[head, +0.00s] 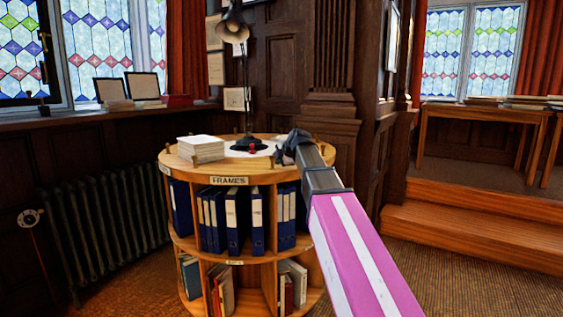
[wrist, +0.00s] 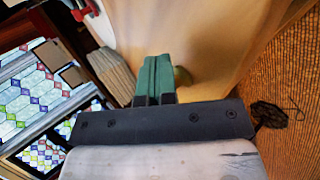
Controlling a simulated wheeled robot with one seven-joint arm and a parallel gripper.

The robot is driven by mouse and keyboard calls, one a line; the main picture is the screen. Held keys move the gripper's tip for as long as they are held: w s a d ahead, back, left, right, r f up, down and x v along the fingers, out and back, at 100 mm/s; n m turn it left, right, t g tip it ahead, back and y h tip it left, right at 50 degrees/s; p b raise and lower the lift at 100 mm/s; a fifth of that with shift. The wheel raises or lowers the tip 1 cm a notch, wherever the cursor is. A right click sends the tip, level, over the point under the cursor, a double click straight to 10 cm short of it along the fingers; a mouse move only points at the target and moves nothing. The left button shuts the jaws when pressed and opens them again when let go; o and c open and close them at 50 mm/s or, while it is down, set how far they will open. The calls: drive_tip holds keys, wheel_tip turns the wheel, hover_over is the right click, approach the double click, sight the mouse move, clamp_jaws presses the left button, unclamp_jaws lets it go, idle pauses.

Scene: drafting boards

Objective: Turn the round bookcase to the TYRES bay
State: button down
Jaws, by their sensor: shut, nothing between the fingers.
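The round bookcase (head: 200,254) is wooden, with two tiers of open bays. The label FRAMES (head: 229,181) faces me on its upper rim, above a bay of blue binders (head: 232,220). No TYRES label is readable. Short wooden pegs (head: 195,160) stand around the edge of the top. My gripper (head: 287,150) is over the right part of the top. In the wrist view my gripper (wrist: 155,72) has its green fingers together and empty, close to the wooden top.
On the top stand a stack of papers (head: 201,148), a white sheet (head: 240,150) and a dark desk lamp (head: 247,100). A radiator (head: 105,225) is to the left, wooden steps (head: 470,230) to the right. Carpet is clear at the lower right.

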drive_tip(key=shift+m+h, duration=0.3)
drive_tip(key=a, duration=0.1)
drive_tip(key=s+a, duration=0.1)
drive_tip(key=a, duration=0.3)
drive_tip(key=shift+s, duration=0.3)
drive_tip(key=shift+m+t, duration=0.3)
drive_tip(key=shift+m, duration=0.1)
drive_tip(key=shift+s+a, duration=0.25)
drive_tip(key=shift+a, duration=1.15)
drive_tip(key=shift+s+a, duration=0.2)
drive_tip(key=shift+a, duration=1.2)
